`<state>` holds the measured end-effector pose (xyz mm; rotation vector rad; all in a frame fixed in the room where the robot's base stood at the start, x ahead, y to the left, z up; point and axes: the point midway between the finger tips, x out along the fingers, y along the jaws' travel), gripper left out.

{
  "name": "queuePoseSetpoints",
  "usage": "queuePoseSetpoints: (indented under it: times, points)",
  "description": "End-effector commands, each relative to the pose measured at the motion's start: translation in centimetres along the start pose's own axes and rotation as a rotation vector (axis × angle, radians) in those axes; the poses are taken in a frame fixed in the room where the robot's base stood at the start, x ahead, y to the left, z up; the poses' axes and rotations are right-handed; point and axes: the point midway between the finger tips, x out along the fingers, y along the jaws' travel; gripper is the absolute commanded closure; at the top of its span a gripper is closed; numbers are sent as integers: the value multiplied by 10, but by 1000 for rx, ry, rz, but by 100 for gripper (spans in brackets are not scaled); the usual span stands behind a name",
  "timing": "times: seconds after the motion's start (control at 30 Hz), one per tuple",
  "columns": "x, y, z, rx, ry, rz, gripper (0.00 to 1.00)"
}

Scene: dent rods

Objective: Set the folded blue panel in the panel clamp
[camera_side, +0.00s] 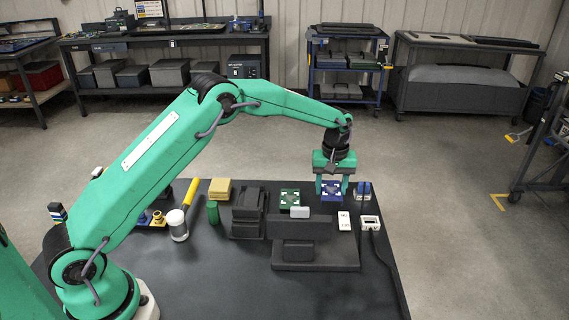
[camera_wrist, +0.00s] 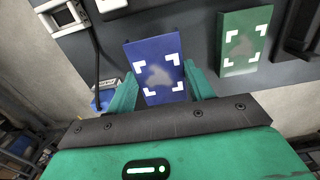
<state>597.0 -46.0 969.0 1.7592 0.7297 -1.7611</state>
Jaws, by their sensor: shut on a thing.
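The blue panel (camera_side: 331,190) has white corner marks and a grey patch on its face. My gripper (camera_side: 331,184) is shut on it, with one green finger at each side edge. In the wrist view the blue panel (camera_wrist: 157,72) stands between the fingers of my gripper (camera_wrist: 162,80). A dark grey stand (camera_side: 315,255) with a wide base and a pale grey piece on top looks like the panel clamp. It is in front of the panel in the side view. I cannot tell whether the panel touches the table.
A green panel (camera_side: 290,197) with similar marks is left of the blue one. A white-framed box (camera_side: 370,223), a white block (camera_side: 344,221) and a blue item (camera_side: 363,189) lie at the right. A dark fixture (camera_side: 248,212) and hammer (camera_side: 178,225) are left. The table front is clear.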

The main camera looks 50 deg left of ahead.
Motion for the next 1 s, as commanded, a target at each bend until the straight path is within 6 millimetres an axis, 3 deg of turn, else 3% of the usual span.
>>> queuePoseSetpoints:
  times: [0.43, 1.0]
  points:
    - [-25, 0, 0, 0, 2, 2, 64]
    - [-28, -5, -1, -1, 1, 1, 64]
